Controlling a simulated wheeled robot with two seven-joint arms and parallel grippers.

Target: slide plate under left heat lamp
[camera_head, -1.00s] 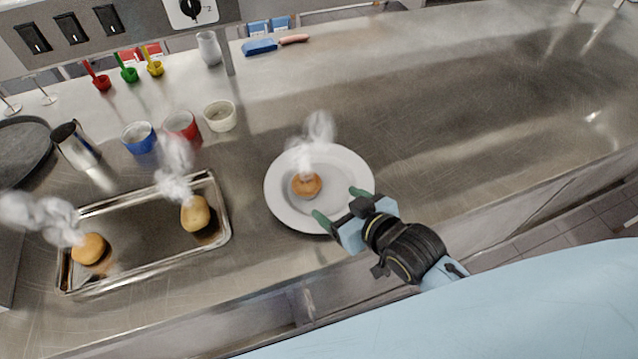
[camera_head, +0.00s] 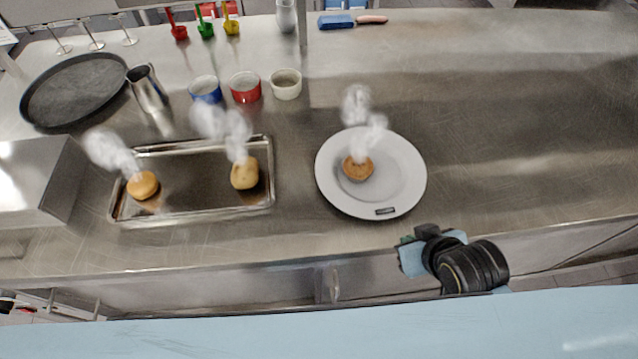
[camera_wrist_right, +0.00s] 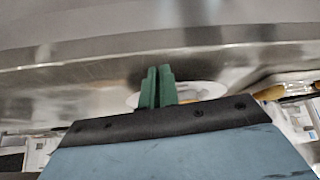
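A white plate (camera_head: 405,165) lies on the steel counter (camera_head: 500,130), right of the metal tray. A steaming brown baked item (camera_head: 358,168) sits on it left of centre. A small dark label shows on the plate's near rim. My right gripper (camera_head: 428,243) is at the counter's front edge, below and right of the plate, apart from it. In the right wrist view its green fingers (camera_wrist_right: 158,87) are together with nothing seen between them. A pale round shape is partly hidden behind them. My left gripper is not in view. I cannot make out a heat lamp.
A metal tray (camera_head: 190,213) with two steaming items stands left of the plate. Blue (camera_head: 205,90), red (camera_head: 245,88) and cream (camera_head: 286,85) bowls and a metal jug (camera_head: 148,88) stand behind. A post (camera_head: 302,25) rises at the back. The counter right of the plate is clear.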

